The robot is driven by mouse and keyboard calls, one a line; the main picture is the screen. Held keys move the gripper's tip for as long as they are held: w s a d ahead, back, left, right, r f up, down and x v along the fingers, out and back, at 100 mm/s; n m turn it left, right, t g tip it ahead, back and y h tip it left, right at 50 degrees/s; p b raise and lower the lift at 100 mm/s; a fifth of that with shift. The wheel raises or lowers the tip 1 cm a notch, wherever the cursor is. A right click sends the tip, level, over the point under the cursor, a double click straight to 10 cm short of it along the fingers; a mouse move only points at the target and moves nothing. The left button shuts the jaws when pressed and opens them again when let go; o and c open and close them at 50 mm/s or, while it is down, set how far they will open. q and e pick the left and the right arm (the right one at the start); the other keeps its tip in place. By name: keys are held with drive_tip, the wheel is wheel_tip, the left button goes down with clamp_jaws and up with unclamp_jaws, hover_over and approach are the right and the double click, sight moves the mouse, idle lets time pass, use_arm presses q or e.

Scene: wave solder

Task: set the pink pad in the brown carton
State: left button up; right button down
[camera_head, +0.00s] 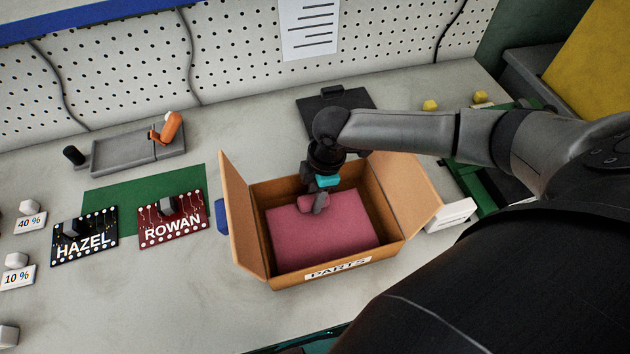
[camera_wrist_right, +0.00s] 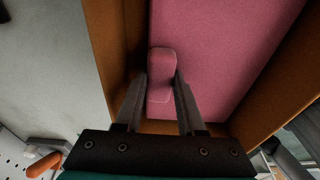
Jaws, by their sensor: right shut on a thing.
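The pink pad (camera_head: 322,238) is a flat block with a raised grip tab on top, and it lies within the walls of the brown carton (camera_head: 337,268). The carton is open, with flaps spread, and has a "PARTS" label on its front. My right gripper (camera_head: 318,204) reaches down into the carton and is shut on the pad's tab. In the right wrist view, the two fingers (camera_wrist_right: 160,98) stand on either side of the tab, with the pad (camera_wrist_right: 218,60) beyond. Whether the pad touches the carton floor is hidden. My left gripper is not in view.
HAZEL (camera_head: 84,238) and ROWAN (camera_head: 173,220) boards lie left of the carton by a green mat (camera_head: 130,192). A grey tray (camera_head: 137,151) with an orange-handled tool stands farther back. A black clipboard-like plate (camera_head: 312,107) lies behind the carton.

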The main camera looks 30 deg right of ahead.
drive_tip(key=shift+c, duration=2.2)
unclamp_jaws()
wheel_tip(320, 180, up, 15)
drive_tip(key=d+p, duration=0.2)
drive_tip(key=p, duration=0.1)
drive_tip(key=shift+s, duration=0.3)
drive_tip(key=shift+d, duration=0.1)
